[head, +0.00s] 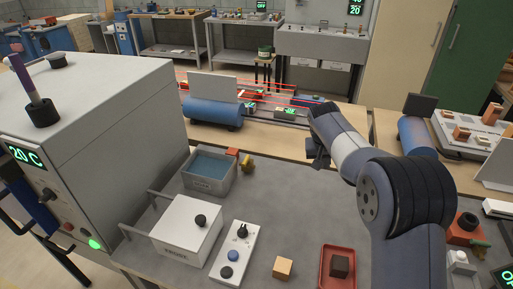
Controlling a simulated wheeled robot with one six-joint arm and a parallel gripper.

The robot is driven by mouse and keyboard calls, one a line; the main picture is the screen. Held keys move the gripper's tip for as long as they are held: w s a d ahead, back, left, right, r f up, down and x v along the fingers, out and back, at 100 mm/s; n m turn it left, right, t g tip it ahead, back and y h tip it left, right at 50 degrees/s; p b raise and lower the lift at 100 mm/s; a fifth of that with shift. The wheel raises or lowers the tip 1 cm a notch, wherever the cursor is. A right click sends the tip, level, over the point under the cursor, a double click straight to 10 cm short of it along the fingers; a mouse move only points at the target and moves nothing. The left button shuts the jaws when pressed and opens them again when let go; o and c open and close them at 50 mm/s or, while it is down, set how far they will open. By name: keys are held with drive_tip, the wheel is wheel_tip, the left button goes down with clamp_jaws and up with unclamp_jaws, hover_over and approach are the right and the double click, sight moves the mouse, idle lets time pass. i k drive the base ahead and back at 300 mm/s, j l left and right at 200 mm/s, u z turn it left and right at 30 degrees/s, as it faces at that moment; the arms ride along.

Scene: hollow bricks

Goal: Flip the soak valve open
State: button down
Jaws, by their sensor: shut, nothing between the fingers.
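The soak tank (209,172) is an open grey box with blue water in it and a dark label on its front. It stands on the grey bench beside the large white cabinet. A small brass-yellow fitting (247,162), which looks like the soak valve, sits at the tank's right end. Its handle position is too small to tell. A red-orange piece (233,152) is next to it. My gripper (318,158) is shut and empty, in the air to the right of the valve and apart from it. My arm partly hides its fingers.
A white lidded box (187,229) and a panel with knobs (233,254) stand in front of the tank. A tan cube (283,267) and a red tray (339,270) with a dark brick are nearer. The grey bench between valve and gripper looks clear. A blue cylinder (213,113) is behind.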

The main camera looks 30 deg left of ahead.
sight(246, 160)
drive_tip(key=k+j, duration=0.1)
drive_tip(key=j, duration=0.35)
drive_tip(key=j+z, duration=0.15)
drive_tip(key=j, duration=0.3)
drive_tip(key=k+j, duration=0.15)
drive_tip(key=j, duration=0.25)
drive_tip(key=k+j+z, duration=0.15)
drive_tip(key=j, duration=0.3)
drive_tip(key=k+j, duration=0.1)
drive_tip(key=j, duration=0.35)
drive_tip(key=z, duration=0.05)
